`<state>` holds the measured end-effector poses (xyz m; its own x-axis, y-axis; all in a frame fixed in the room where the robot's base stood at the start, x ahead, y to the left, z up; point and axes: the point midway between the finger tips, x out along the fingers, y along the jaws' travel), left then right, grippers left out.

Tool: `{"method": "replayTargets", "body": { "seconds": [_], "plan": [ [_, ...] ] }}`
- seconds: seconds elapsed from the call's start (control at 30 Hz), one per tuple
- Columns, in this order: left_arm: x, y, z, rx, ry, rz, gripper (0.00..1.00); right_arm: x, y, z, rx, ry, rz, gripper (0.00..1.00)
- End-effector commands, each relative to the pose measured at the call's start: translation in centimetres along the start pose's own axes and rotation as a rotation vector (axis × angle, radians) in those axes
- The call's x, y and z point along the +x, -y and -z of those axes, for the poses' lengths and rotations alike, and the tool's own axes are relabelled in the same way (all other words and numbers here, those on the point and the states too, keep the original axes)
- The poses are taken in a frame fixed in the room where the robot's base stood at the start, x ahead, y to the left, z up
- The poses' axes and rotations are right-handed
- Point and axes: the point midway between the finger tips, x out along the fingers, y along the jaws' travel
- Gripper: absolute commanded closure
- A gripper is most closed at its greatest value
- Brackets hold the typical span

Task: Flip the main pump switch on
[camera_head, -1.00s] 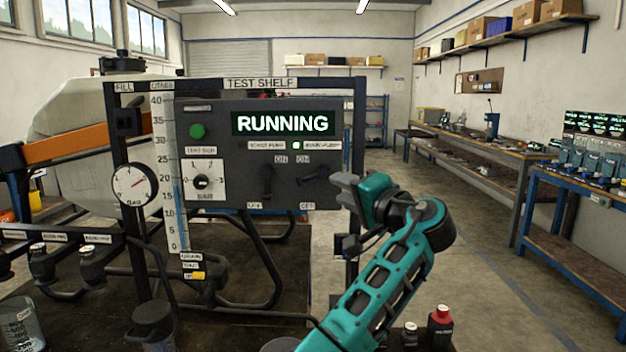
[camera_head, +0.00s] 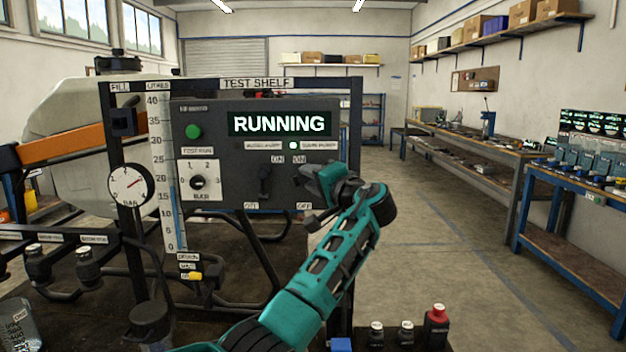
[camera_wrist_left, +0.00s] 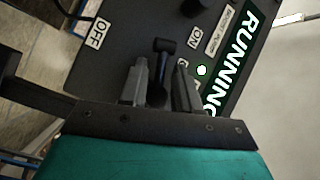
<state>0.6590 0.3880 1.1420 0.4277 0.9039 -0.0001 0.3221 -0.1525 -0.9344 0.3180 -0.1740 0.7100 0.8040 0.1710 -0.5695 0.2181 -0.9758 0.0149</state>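The control panel (camera_head: 225,185) stands upright on the test shelf. Its display (camera_head: 280,124) reads RUNNING, and a small lamp (camera_head: 293,145) beside the main pump label is lit. The booster pump lever (camera_head: 264,180) is in plain view. The main pump switch, to its right, is hidden behind my left gripper (camera_head: 322,184) in the head view. In the left wrist view my gripper (camera_wrist_left: 160,85) has its fingers apart at the panel. A dark lever (camera_wrist_left: 165,46) shows between and beyond the fingertips; contact cannot be told. My right gripper is out of view.
A pressure gauge (camera_head: 130,184), a green button (camera_head: 193,131) and a dial (camera_head: 198,183) are left of the switches. Small bottles (camera_head: 436,325) stand at the lower right. A workbench (camera_head: 480,160) lines the right wall, with open floor before it.

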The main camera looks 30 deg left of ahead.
Motion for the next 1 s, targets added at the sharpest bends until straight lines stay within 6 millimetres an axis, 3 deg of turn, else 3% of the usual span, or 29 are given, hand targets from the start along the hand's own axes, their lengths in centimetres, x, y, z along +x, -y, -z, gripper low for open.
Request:
{"method": "replayTargets", "body": {
  "seconds": [0.33, 0.47, 0.7, 0.97, 1.0],
  "plan": [
    [0.0, 0.0, 0.0, 0.000, 0.000, 0.000, 1.00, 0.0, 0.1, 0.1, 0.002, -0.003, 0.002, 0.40],
    [0.0, 0.1, 0.0, 0.027, -0.006, 0.016, 1.00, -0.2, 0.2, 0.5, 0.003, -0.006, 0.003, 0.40],
    [0.1, 0.5, 0.0, 0.263, -0.061, 0.161, 1.00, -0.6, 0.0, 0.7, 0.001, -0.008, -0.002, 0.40],
    [0.0, 0.5, 0.1, 0.273, -0.065, 0.167, 1.00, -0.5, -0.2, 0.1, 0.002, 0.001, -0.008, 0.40],
    [0.0, 0.5, 0.1, 0.272, -0.065, 0.167, 0.74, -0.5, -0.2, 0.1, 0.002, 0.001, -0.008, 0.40]
  ]
}}
